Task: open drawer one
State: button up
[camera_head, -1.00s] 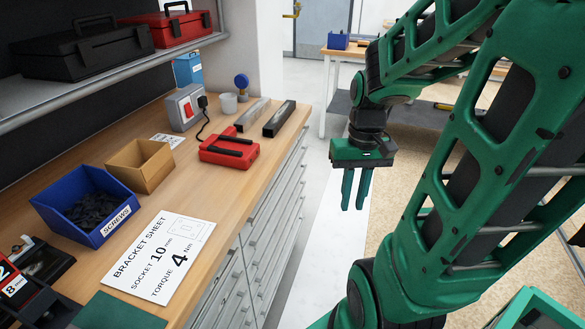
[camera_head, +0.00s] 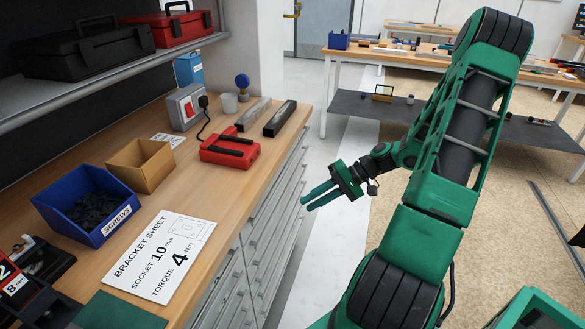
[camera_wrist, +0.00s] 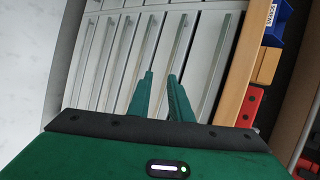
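The grey drawer cabinet (camera_head: 262,235) is under the bench's right edge. Its drawers have long bar handles and look shut in both views. In the wrist view the drawer fronts (camera_wrist: 192,55) appear turned on their side, with the bench top to their right. I see no number on them, so I cannot tell which is drawer one. My gripper (camera_head: 304,203) is open and empty. It is in the aisle right of the cabinet, pointing towards the drawer fronts and apart from them. In the wrist view its two fingers (camera_wrist: 160,75) show a gap between them.
The wooden bench top (camera_head: 205,190) holds a blue screw bin (camera_head: 75,215), a cardboard box (camera_head: 142,165), a red case (camera_head: 229,150) and a bracket sheet (camera_head: 160,255). Another table (camera_head: 450,62) with a dark lower shelf stands behind. The aisle floor beside the cabinet is clear.

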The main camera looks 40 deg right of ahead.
jog(key=w+d+r+m+t+y, duration=0.1)
jog(key=w+d+m+t+y, duration=0.1)
jog(key=w+d+t, duration=0.25)
jog(key=m+t, duration=0.2)
jog(key=t, duration=0.3)
send_near(288, 165)
jog(key=shift+h, duration=0.4)
jog(key=x, duration=0.7)
jog(key=shift+w+a+r, duration=0.15)
jog(key=shift+w, duration=0.15)
